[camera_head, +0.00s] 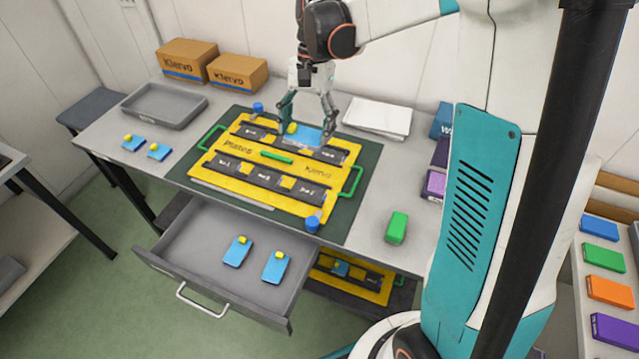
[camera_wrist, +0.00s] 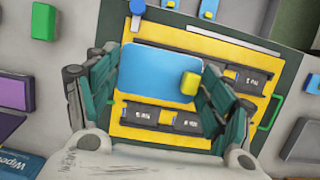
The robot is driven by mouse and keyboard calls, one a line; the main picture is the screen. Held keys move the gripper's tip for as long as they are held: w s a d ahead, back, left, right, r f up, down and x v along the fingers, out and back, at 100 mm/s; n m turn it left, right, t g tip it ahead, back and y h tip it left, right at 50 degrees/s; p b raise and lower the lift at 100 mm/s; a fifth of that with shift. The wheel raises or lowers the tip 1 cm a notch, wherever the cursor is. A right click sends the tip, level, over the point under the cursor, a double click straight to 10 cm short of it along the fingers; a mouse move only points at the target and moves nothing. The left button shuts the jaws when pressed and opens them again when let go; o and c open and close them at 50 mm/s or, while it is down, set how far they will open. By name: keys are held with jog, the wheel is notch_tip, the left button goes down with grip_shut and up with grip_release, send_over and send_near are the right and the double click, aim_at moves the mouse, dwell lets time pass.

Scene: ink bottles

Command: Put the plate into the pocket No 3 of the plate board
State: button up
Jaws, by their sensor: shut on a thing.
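My gripper (camera_head: 307,132) is over the far row of the yellow plate board (camera_head: 220,146), its fingers closed on opposite edges of a blue plate (camera_head: 312,133) with a yellow knob. In the wrist view my gripper (camera_wrist: 163,84) holds the plate (camera_wrist: 152,72) between its fingers, with the knob near the right finger. The plate looks roughly flat and covers part of the board (camera_wrist: 118,122). I cannot tell whether it touches the board. Dark numbered pockets show in two rows. The numbers are too small to read surely, so pocket No 3 cannot be picked out.
The board lies on a dark green mat (camera_head: 366,165) with green handles and blue pegs at corners. An open drawer (camera_head: 205,262) holds two blue plates. Two more lie left of the board. A grey tray (camera_head: 150,112), boxes (camera_head: 238,86), a white stack (camera_head: 378,116) and a green block (camera_head: 397,228) surround it.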

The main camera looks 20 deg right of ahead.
aim_at(306, 193)
notch_tip(306, 193, down, 19)
jog(key=b, duration=0.6)
jog(key=shift+a+f, duration=0.1)
jog(key=shift+f, duration=0.15)
jog(key=o, duration=1.1)
jog(key=shift+c, duration=0.2)
